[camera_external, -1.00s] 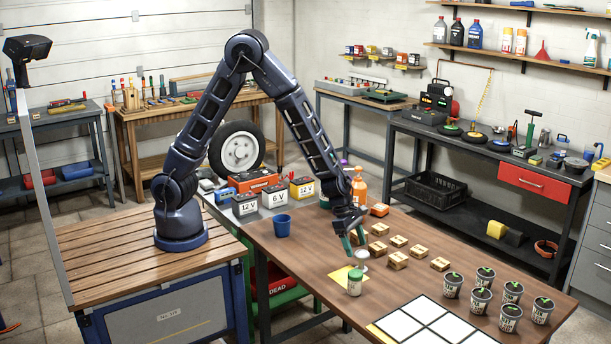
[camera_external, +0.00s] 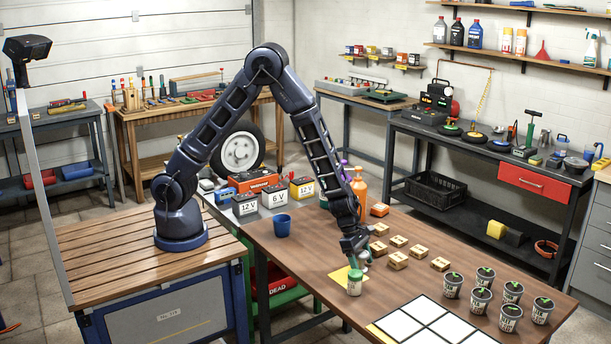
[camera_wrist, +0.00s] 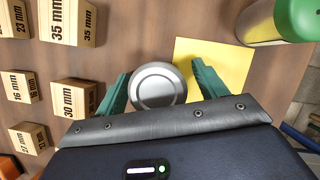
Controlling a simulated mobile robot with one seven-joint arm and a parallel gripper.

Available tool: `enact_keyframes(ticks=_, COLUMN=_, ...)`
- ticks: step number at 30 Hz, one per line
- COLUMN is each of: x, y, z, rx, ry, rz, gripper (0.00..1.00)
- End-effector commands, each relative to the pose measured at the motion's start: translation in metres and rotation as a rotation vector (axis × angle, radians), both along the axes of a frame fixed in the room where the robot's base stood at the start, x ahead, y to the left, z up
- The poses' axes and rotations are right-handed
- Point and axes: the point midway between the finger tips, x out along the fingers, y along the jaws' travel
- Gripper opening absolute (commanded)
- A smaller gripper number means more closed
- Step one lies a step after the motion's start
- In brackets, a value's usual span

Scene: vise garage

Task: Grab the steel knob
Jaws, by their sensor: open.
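The steel knob (camera_wrist: 158,86) is a round, pale metal disc with a ring on its top, seen from above in the wrist view. My gripper (camera_wrist: 160,88) is open, with one green finger on each side of the knob. The left finger looks very near the knob's edge; I cannot tell whether either finger touches it. In the external view my gripper (camera_external: 357,258) is low over the table beside the green-lidded jar, and the knob is mostly hidden there.
The jar (camera_external: 355,283) stands close by, at the upper right in the wrist view (camera_wrist: 268,24). A yellow sheet (camera_wrist: 214,66) lies beside the knob. Marked wooden blocks (camera_wrist: 67,98) stand to the left. Several potted plants (camera_external: 481,300) and white squares (camera_external: 422,325) are farther right.

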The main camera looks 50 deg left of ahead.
Motion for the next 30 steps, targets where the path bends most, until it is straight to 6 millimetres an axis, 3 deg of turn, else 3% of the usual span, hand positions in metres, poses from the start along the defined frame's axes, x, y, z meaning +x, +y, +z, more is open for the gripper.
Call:
enact_keyframes(ticks=2, x=0.0, y=0.0, z=0.0, rx=0.0, ry=0.0, rz=0.0, gripper=0.69)
enact_keyframes(ticks=10, x=0.0, y=0.0, z=0.0, rx=0.0, ry=0.0, rz=0.0, gripper=0.18)
enact_keyframes(ticks=22, x=0.0, y=-0.001, z=0.008, rx=-0.001, ry=-0.003, rz=-0.002, gripper=0.18)
enact_keyframes(ticks=30, x=-0.001, y=-0.002, z=0.05, rx=-0.003, ry=-0.005, rz=-0.006, gripper=0.18)
